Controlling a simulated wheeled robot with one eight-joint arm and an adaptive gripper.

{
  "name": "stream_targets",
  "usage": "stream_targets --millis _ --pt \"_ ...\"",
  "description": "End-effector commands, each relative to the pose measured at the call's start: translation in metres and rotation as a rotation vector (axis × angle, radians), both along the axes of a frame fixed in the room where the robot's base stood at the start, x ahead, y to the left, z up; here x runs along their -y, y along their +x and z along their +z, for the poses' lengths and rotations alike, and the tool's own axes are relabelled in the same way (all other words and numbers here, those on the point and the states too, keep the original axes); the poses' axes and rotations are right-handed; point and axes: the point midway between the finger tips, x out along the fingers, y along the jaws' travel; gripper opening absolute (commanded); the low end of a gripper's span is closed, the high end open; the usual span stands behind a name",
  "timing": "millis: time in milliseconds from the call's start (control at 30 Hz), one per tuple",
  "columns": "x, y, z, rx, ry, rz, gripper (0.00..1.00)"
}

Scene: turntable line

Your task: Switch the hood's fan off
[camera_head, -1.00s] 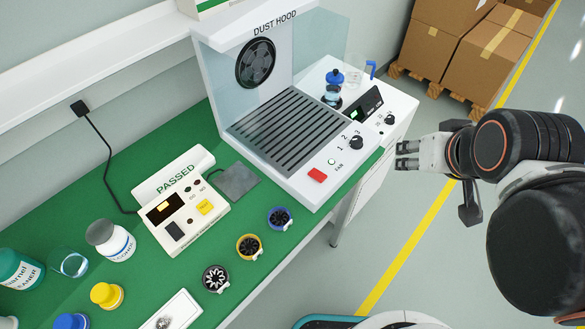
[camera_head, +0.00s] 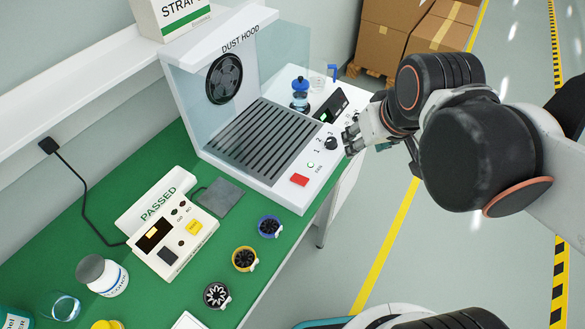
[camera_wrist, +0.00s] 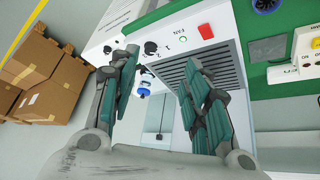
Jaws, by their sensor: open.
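The white dust hood (camera_head: 262,187) stands on the green bench with its round black fan (camera_head: 224,79) at the back. Its front panel carries a red button (camera_head: 299,180), a small round green lamp (camera_head: 310,165) by the word FAN, and a black knob (camera_head: 331,143) marked 1 and 2. My gripper (camera_head: 351,140) is open and empty, just right of this knob in the head view. In the wrist view my gripper (camera_wrist: 160,62) has its fingers apart, with the knob (camera_wrist: 151,47) showing beyond the fingertips and the red button (camera_wrist: 205,31) to the right. No contact is visible.
A tester marked PASSED (camera_head: 172,235) and several small fans are on the bench.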

Motion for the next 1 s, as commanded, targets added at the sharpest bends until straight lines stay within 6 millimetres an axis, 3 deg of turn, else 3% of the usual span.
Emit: stream_targets --millis 167,367,700,800,900,1000 --pt "-0.016 0.028 0.003 -0.071 -0.031 0.087 0.43" --pt "-0.037 0.06 -0.008 -0.163 -0.07 0.201 0.43" --pt "-0.079 0.106 -0.047 -0.314 -0.13 0.399 0.43" --pt "-0.089 0.114 -0.061 -0.35 -0.142 0.445 0.43" --pt "-0.116 0.107 -0.07 -0.415 -0.186 0.614 0.43" --pt "-0.129 0.102 -0.075 -0.453 -0.208 0.706 0.43"
